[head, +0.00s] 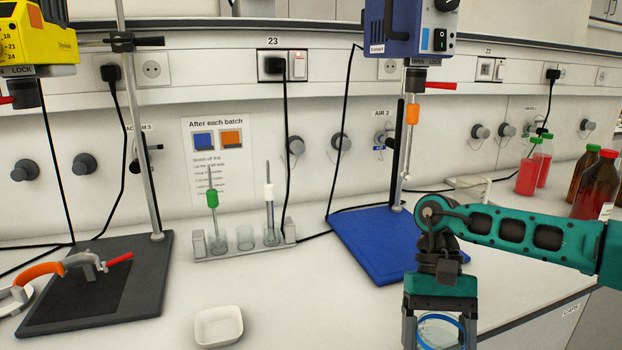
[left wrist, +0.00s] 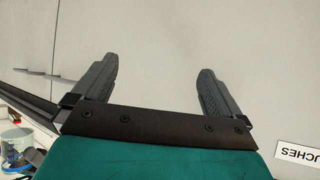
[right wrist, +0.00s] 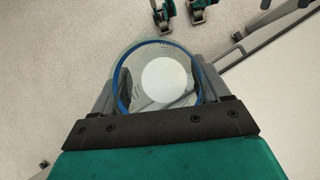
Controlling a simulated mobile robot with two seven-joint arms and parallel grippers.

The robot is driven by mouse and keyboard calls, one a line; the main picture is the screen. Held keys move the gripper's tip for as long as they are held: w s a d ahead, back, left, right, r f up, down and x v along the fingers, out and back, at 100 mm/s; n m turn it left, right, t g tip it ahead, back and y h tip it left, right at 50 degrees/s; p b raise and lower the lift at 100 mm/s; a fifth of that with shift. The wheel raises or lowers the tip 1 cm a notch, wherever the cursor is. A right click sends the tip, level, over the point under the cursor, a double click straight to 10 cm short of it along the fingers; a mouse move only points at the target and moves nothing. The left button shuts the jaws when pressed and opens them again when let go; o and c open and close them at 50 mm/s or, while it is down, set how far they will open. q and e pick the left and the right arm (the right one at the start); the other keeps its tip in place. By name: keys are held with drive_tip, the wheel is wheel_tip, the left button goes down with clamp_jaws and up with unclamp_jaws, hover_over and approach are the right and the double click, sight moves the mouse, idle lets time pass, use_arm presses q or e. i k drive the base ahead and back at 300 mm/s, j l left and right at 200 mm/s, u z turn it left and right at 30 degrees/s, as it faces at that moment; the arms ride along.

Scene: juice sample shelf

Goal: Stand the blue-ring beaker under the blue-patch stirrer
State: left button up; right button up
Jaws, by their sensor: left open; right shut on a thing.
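The blue-ring beaker (head: 441,331) is clear glass with a blue band, at the bottom of the head view. My right gripper (head: 440,338) is shut on it, one finger on each side. In the right wrist view the beaker (right wrist: 122,92) sits between the fingers, with a white disc showing inside its rim. A blue stirrer (head: 392,32) hangs over a blue base plate (head: 372,250), behind and left of the beaker. No blue patch shows clearly on it. My left gripper (left wrist: 158,85) is open and empty, seen only in the left wrist view.
A yellow stirrer (head: 38,35) with an orange patch stands at left over a dark base plate (head: 140,262). A rack (head: 240,252) with glass holders and a white dish (head: 218,327) are between the stands. Red bottles (head: 527,172) and brown bottles (head: 595,185) stand at right.

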sight(398, 251)
drive_tip(key=k, duration=0.5)
drive_tip(key=j+u, duration=0.15)
drive_tip(key=u, duration=0.2)
drive_tip(key=j+u, duration=0.1)
drive_tip(key=u, duration=0.25)
drive_tip(key=j+u, duration=0.1)
drive_tip(key=u, duration=0.25)
drive_tip(key=i, duration=0.1)
